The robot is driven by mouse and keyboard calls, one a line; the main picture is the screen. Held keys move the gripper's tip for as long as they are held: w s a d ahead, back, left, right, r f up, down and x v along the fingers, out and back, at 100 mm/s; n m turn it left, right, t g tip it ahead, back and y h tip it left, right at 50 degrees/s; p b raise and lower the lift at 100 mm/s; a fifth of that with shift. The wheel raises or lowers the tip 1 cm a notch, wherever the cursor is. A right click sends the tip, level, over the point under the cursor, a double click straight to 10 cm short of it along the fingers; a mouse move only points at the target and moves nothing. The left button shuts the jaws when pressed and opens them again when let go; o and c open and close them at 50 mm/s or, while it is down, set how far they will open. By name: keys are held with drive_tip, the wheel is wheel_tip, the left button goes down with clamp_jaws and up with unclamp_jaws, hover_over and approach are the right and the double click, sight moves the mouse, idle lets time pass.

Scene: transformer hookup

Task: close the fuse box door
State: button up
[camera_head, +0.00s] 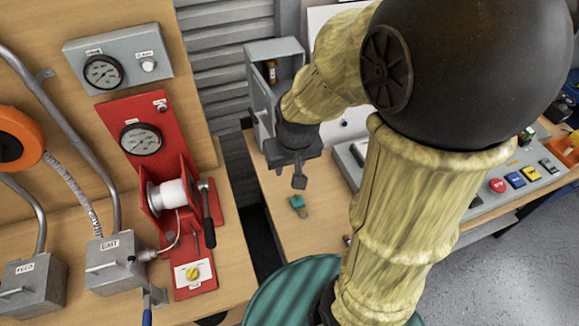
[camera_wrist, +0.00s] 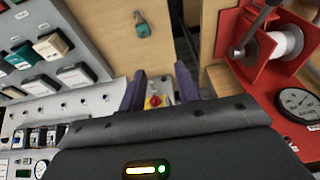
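The fuse box (camera_head: 291,48) is a grey cabinet at the back of the right-hand bench in the head view. Its front is open, and a brown fuse (camera_head: 271,71) shows inside. A grey panel (camera_head: 262,108) at its left front looks like the door standing open; my arm hides part of the box. My gripper (camera_head: 300,182) is in front of and below the box, above the bench. In the wrist view its two dark fingers (camera_wrist: 160,92) stand apart with nothing held between them.
A teal padlock-like object (camera_head: 298,202) lies on the bench below my gripper, also in the wrist view (camera_wrist: 142,26). A red gauge panel with a spool (camera_head: 172,195) stands left across a gap. A button panel (camera_head: 515,180) is at right.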

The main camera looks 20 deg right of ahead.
drive_tip(key=shift+s+f, duration=0.1)
drive_tip(key=shift+s+f, duration=0.2)
drive_tip(key=shift+s, duration=0.15)
drive_tip(key=c, duration=0.5)
drive_tip(key=s, duration=0.1)
drive_tip(key=s+f, duration=0.1)
drive_tip(key=shift+s+f, duration=0.1)
drive_tip(key=shift+s, duration=0.2)
clamp_jaws()
drive_tip(key=shift+w, duration=0.1)
drive_tip(key=shift+w, duration=0.1)
